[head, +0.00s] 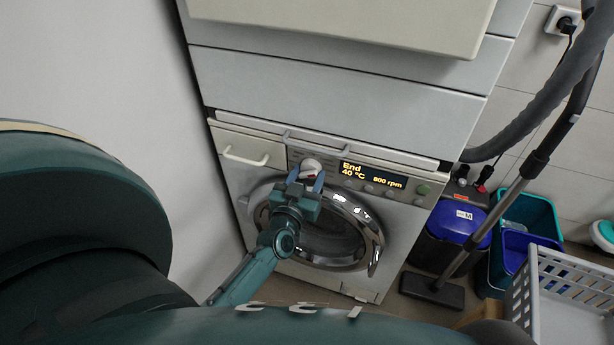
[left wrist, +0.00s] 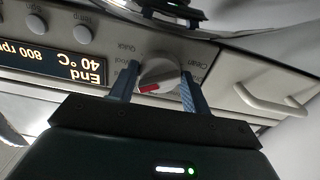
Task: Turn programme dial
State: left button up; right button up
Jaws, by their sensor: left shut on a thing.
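The programme dial (head: 311,167) is a round white knob on the washer's control panel, left of the display. In the left wrist view the dial (left wrist: 159,74) shows a red mark on its edge, and printed labels such as "Quick" and "Clean" stand around it. My left gripper (head: 306,180) is shut on the dial, with one blue finger on each side of it; the fingers also show in the left wrist view (left wrist: 157,88). The display (head: 372,180) reads "End", "40 °C" and "800 rpm". My right gripper is not in view.
The washer's round door (head: 376,262) lies just below my left gripper. A drawer handle (head: 246,157) is left of the dial. A vacuum tube (head: 497,205), a blue-lidded bin (head: 457,220) and a grey basket (head: 538,300) stand on the right. A white wall is on the left.

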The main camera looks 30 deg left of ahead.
pick_arm(q)
jog(key=n, duration=1)
jog(key=shift+d, duration=0.1)
jog(key=shift+n, duration=0.7)
jog(key=o, duration=1)
jog(key=shift+c, duration=0.2)
